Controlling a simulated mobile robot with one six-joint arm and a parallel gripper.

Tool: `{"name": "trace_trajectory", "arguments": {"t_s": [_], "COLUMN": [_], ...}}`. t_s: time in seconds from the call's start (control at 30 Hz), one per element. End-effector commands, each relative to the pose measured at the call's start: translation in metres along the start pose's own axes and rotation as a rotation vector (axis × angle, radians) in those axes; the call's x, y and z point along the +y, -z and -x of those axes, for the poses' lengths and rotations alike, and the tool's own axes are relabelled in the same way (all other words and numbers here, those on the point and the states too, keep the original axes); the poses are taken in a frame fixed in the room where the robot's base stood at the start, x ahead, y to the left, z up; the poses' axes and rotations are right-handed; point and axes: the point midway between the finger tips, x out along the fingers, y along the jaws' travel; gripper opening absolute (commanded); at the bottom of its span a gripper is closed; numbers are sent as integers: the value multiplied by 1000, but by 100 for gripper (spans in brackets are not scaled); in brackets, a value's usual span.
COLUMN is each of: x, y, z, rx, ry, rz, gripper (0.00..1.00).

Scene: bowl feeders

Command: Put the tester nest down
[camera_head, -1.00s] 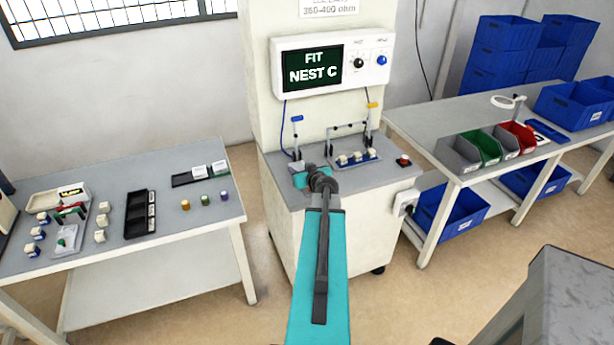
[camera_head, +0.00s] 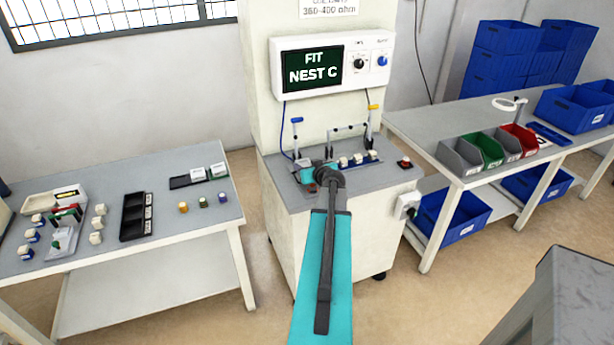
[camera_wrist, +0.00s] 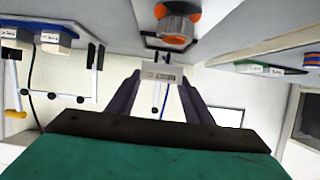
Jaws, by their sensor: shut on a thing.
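My gripper (camera_wrist: 158,82) is shut on a small pale block with a printed label, the tester nest (camera_wrist: 163,73), seen between the two dark fingers in the wrist view. Just beyond it is a grey cylinder with an orange ring (camera_wrist: 181,24); I cannot tell whether it is joined to the nest. In the head view my gripper (camera_head: 310,182) is over the left front of the tester's grey top (camera_head: 292,198), mostly hidden by my arm. Contact with the top cannot be told. The tester display (camera_head: 314,68) reads "FIT NEST C".
Several white labelled blocks (camera_head: 358,160) stand in a holder to the right of my gripper, with a yellow-tipped lever (camera_head: 373,107) behind. A blue-tipped lever (camera_head: 297,121) stands behind my gripper. A red button (camera_head: 404,163) is at the right. Side tables flank the tester.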

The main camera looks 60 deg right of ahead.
Motion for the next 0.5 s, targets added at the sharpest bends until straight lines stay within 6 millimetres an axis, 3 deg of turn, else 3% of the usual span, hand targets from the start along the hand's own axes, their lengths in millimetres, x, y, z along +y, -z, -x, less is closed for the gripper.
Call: {"name": "trace_trajectory", "arguments": {"t_s": [0.5], "x": [-1], "y": [-24], "z": [-9], "rx": [1], "ry": [0], "rz": [0], "gripper": [21]}}
